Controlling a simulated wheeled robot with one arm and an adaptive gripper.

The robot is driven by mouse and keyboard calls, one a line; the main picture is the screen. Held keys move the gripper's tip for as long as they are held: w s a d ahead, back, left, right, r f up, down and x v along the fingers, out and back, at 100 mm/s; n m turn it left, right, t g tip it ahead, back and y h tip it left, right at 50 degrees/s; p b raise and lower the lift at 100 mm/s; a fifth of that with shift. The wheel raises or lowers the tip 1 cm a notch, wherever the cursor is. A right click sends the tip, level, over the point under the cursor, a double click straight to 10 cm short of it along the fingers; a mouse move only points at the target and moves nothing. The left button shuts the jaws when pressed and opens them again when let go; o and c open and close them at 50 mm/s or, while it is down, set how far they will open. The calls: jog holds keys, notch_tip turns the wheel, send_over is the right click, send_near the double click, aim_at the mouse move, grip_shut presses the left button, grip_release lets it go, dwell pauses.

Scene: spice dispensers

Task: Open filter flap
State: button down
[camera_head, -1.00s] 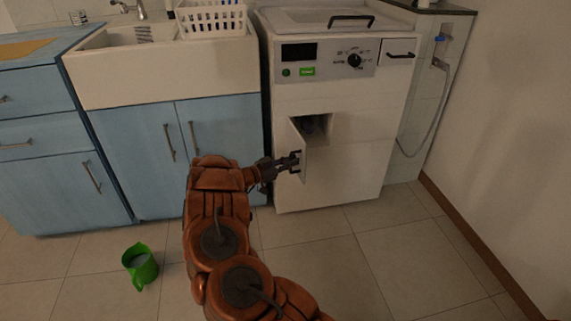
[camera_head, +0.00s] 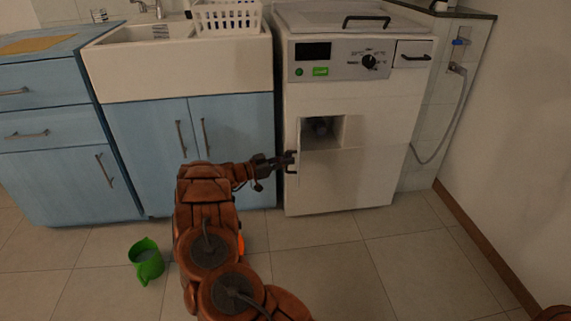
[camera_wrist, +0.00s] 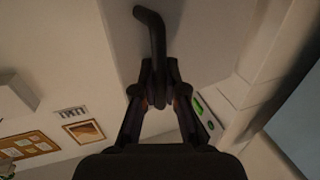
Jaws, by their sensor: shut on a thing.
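The white washing machine (camera_head: 345,183) stands right of the sink, with a square filter opening (camera_head: 324,133) in its front. A dark round part shows inside the opening. The filter flap (camera_head: 298,150) is swung out at the opening's left edge and shows almost edge-on. My gripper (camera_head: 290,162) is at the flap's left side, shut on its black handle. In the wrist view, the fingers of my gripper (camera_wrist: 160,78) close around the bent black handle (camera_wrist: 154,32), with the pale flap surface (camera_wrist: 200,35) behind it.
Blue cabinets (camera_head: 165,155) under a white sink (camera_head: 185,72) stand left of the machine. A green jug (camera_head: 147,265) is on the floor at the lower left. A grey hose (camera_head: 455,110) hangs at the right. The tiled floor in front of the machine is clear.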

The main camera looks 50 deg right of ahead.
jog(key=shift+w, duration=0.15)
jog(key=c, duration=1.2)
grip_release()
jog(key=shift+a, duration=0.15)
jog(key=v, duration=1.2)
